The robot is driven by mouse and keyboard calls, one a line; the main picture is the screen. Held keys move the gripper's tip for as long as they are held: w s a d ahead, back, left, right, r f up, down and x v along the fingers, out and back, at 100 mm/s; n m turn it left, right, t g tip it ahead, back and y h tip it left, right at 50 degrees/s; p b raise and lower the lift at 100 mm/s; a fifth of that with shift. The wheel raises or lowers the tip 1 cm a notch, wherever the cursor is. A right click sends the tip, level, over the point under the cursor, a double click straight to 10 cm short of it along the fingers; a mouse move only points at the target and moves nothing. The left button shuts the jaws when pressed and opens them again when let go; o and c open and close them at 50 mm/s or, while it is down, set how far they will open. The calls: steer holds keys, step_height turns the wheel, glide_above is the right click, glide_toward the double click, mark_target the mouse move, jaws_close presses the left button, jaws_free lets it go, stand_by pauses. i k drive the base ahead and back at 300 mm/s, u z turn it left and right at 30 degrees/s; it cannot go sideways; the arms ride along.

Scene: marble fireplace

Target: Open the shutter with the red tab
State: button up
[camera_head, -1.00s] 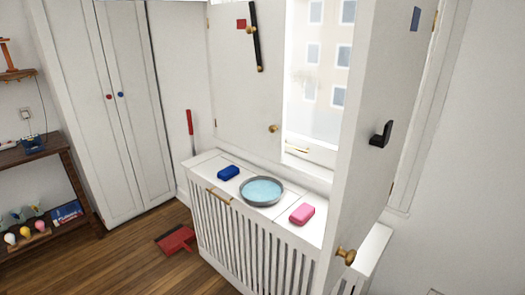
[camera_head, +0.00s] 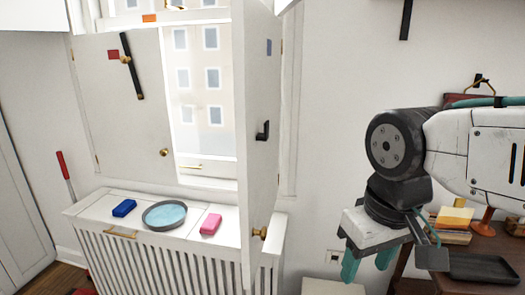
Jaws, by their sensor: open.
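The shutter with the red tab (camera_head: 112,100) is the left white panel at the window. Its red tab (camera_head: 113,55) is near the top, beside a black bar (camera_head: 132,66) that slants down across the panel. A brass knob (camera_head: 165,152) sits near its lower right edge. This panel covers the left part of the window. My gripper (camera_head: 367,266) hangs at the right, fingers pointing down, open and empty, far from the red-tab shutter.
A white radiator cover (camera_head: 90,208) below the window holds a blue sponge (camera_head: 124,208), a bowl of water (camera_head: 164,215) and a pink sponge (camera_head: 211,224). The swung-out shutter stands between my gripper and the red-tab shutter. A dark wooden table (camera_head: 490,245) is at the right.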

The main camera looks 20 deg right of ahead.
mark_target(132, 138)
steer(key=u, duration=0.45)
steer(key=k, duration=0.6)
steer(key=u, duration=1)
steer(key=i, duration=0.7)
steer(key=z, duration=0.55)
steer(key=i, duration=0.85)
steer(key=z, duration=0.7)
